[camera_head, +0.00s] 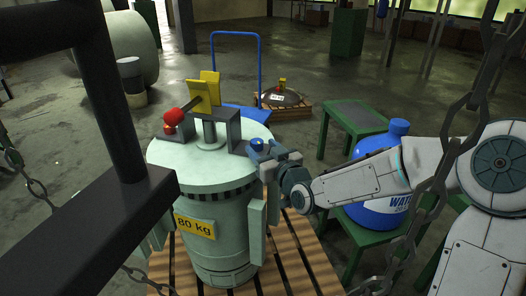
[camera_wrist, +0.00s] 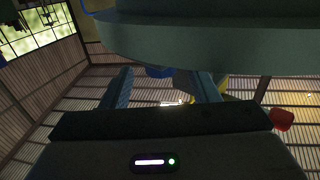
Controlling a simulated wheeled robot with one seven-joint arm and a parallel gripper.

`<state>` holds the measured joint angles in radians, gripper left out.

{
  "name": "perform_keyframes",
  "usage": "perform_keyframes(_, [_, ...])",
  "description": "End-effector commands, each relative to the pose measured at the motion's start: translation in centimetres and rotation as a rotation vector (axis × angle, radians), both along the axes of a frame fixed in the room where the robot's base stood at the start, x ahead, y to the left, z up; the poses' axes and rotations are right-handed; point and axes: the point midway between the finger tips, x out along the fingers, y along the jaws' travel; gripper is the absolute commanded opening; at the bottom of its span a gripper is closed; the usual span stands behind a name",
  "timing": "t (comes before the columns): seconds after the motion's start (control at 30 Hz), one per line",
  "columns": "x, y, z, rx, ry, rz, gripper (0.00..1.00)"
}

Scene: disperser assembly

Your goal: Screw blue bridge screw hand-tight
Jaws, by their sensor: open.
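The blue bridge screw (camera_head: 257,143) sits at the right end of the dark grey bridge (camera_head: 233,128) on the pale green vessel's lid (camera_head: 172,156). My gripper (camera_head: 268,154) is right beside the screw at the lid's right edge, its fingers partly overlapping in this view. In the wrist view my gripper (camera_wrist: 163,88) has its two fingers spread apart. A small blue part (camera_wrist: 160,72), likely the screw, shows between them, partly hidden by a large blue-grey shape. I cannot tell whether the fingers touch the screw.
The vessel (camera_head: 222,245) stands on a wooden pallet (camera_head: 305,262). A blue water jug (camera_head: 378,155) is behind my arm. A dark frame (camera_head: 120,100) and chains (camera_head: 448,160) hang in the foreground.

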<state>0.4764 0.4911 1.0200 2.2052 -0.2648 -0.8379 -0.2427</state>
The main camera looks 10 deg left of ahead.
Motion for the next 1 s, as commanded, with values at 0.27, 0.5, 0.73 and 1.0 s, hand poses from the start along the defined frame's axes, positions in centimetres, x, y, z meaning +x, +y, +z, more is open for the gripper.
perform_keyframes(0.27, [1.2, 1.0, 0.0, -0.001, 0.0, 0.0, 0.55])
perform_keyframes(0.5, [1.2, 0.9, 0.0, -0.001, 0.0, 0.0, 0.49])
perform_keyframes(0.73, [1.3, -0.1, 0.0, -0.002, -0.001, -0.006, 0.1])
perform_keyframes(1.0, [1.2, 0.8, -0.1, -0.001, -0.002, -0.029, 0.1])
